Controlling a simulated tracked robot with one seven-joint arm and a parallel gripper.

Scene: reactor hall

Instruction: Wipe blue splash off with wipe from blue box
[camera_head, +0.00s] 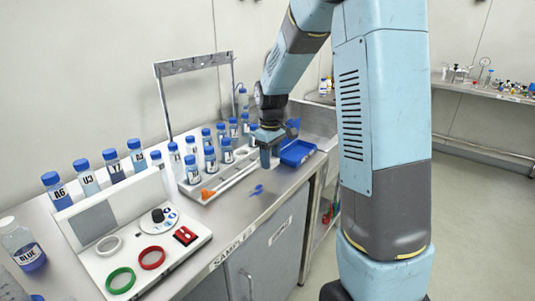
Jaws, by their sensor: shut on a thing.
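The blue splash (257,190) is a small irregular blue mark on the grey counter, near its front edge. The blue box (297,153) is a shallow open tray at the right end of the counter, beside the sink. My gripper (265,161) points down just left of the blue box, behind and a little right of the splash, apart from the splash. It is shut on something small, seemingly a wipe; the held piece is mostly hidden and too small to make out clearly.
A rack (222,176) of blue-capped bottles stands left of my gripper, with an orange item (207,194) at its front end. A white panel with coloured rings (136,254) is at front left. The counter around the splash is clear. A metal frame (164,100) rises behind.

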